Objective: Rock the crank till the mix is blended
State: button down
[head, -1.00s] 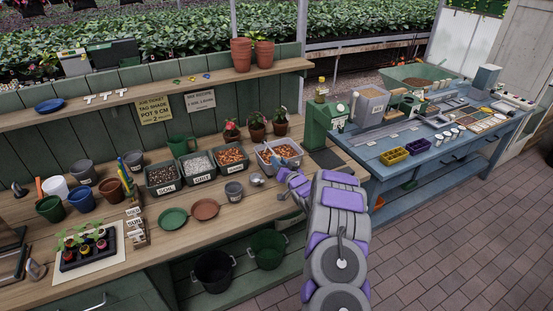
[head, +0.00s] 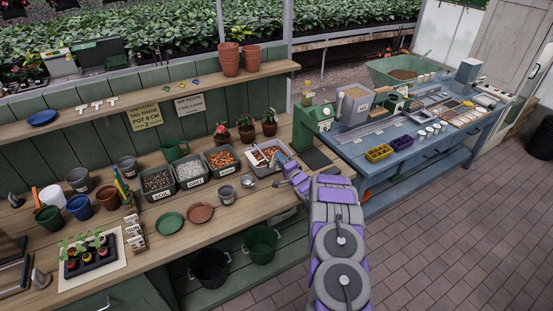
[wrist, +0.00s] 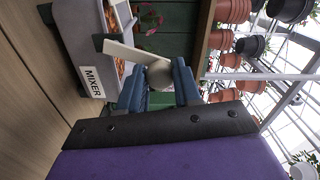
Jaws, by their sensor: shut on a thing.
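The mixer is a grey tub (wrist: 80,30) with a MIXER label in the wrist view. In the head view the mixer (head: 251,163) stands on the wooden bench, right of the labelled bins. Brown-orange mix (wrist: 120,68) shows in part inside it. The crank (wrist: 125,52) is a pale flat bar ending in a round grey knob. My gripper (wrist: 158,80) is shut on the knob, with a blue finger on each side.
Soil, grit and bark-like bins (head: 190,170) stand left of the mixer. A metal scoop (head: 248,182) and a grey pot (head: 226,194) sit in front. Potted plants (head: 246,129) stand behind. A green machine (head: 314,125) and a blue table (head: 350,150) are to the right.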

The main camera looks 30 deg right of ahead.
jog(key=shift+d+f+m, duration=0.45)
jog(key=shift+d+m, duration=0.1)
jog(key=shift+m, duration=0.7)
jog(key=shift+d+f+m, duration=0.4)
jog(key=shift+d+m, duration=0.15)
jog(key=shift+m, duration=0.65)
jog(key=shift+d+f+m, duration=0.45)
jog(key=shift+d+m, duration=0.1)
jog(key=shift+m, duration=0.7)
jog(key=c, duration=0.8)
grip_release()
